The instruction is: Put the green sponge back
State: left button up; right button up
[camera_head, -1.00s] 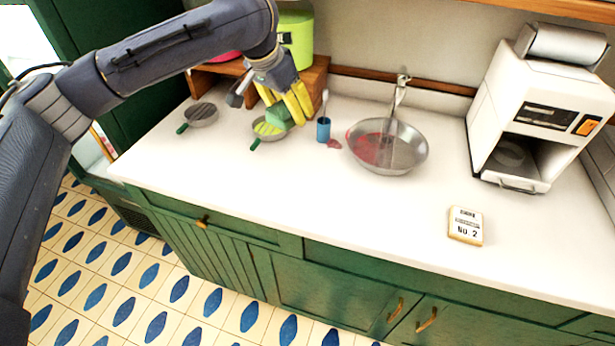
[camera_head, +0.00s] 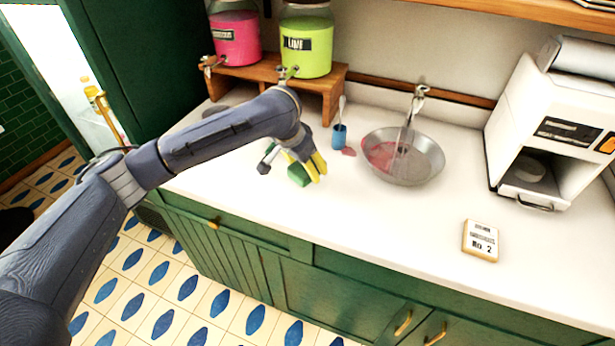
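The green sponge (camera_head: 299,175) is at the fingertips of my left gripper (camera_head: 308,169), over the white counter left of the sink. The yellow fingers appear shut on it. I cannot tell whether the sponge touches the counter. The blue cup (camera_head: 339,136), with a pale-handled tool standing in it, is just behind and to the right of the gripper. A small pink patch (camera_head: 349,152) lies beside the cup. My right gripper is not in view.
The round metal sink (camera_head: 425,165) holds reddish liquid beneath a tap. Pink (camera_head: 236,38) and lime (camera_head: 306,45) dispensers stand on a wooden shelf (camera_head: 330,78). My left arm hides much of the left counter. A "No 2" card (camera_head: 481,241) and white machine (camera_head: 545,125) are right.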

pick_arm(q)
jog(key=shift+f, duration=2)
jog(key=shift+f, duration=0.15)
jog(key=o, duration=1.1)
jog(key=shift+a+r, duration=0.1)
jog(key=shift+r, duration=0.4)
jog(key=v, duration=1.1)
jog(key=shift+s+r, duration=0.1)
jog(key=shift+s, duration=0.05)
